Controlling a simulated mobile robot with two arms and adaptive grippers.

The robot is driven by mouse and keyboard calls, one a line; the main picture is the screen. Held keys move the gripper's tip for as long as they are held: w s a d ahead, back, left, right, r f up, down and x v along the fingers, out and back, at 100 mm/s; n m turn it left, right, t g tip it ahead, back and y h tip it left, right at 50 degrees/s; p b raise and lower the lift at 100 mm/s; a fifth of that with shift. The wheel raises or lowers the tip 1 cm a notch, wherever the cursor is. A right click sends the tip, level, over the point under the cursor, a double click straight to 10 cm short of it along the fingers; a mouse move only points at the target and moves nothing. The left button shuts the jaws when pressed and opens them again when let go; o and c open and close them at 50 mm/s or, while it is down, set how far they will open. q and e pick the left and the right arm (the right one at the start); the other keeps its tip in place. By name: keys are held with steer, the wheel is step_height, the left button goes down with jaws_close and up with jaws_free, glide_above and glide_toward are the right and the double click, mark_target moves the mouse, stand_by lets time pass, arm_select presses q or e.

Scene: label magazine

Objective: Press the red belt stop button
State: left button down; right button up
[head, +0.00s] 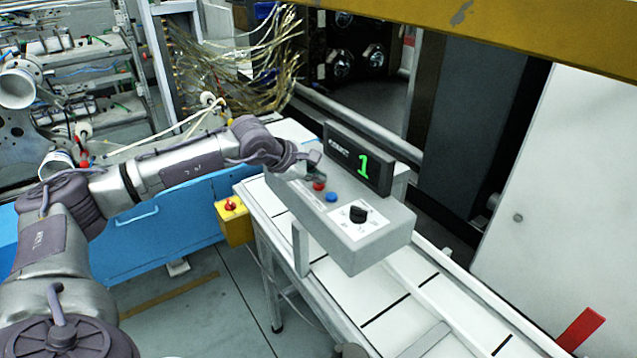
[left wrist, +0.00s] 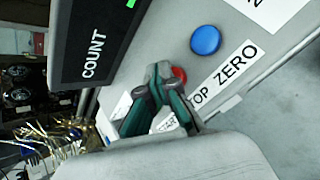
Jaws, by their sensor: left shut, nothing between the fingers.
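The red button (head: 319,186) sits on the sloping top of a grey control box (head: 345,250), near its left end. In the left wrist view the red button (left wrist: 180,75) is partly hidden behind my fingertips, beside a label reading "OP ZERO". My left gripper (head: 315,177) is shut and empty, with its tips right at the red button. In the left wrist view the closed fingertips (left wrist: 165,74) overlap the button's edge; I cannot tell whether they touch it. My right gripper is not in view.
A blue button (head: 331,197) and a black knob (head: 358,214) sit beside the red one. A counter display (head: 358,160) showing a green 1 stands behind them. A yellow box (head: 235,225) with another red button hangs at the conveyor's left. The belt (head: 400,310) runs below.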

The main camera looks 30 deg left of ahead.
mark_target(317, 186)
arm_select(q)
steer(key=shift+r, duration=0.65)
steer(key=shift+r, duration=0.1)
steer(key=shift+r+p, duration=1.4)
steer(key=shift+r, duration=1.05)
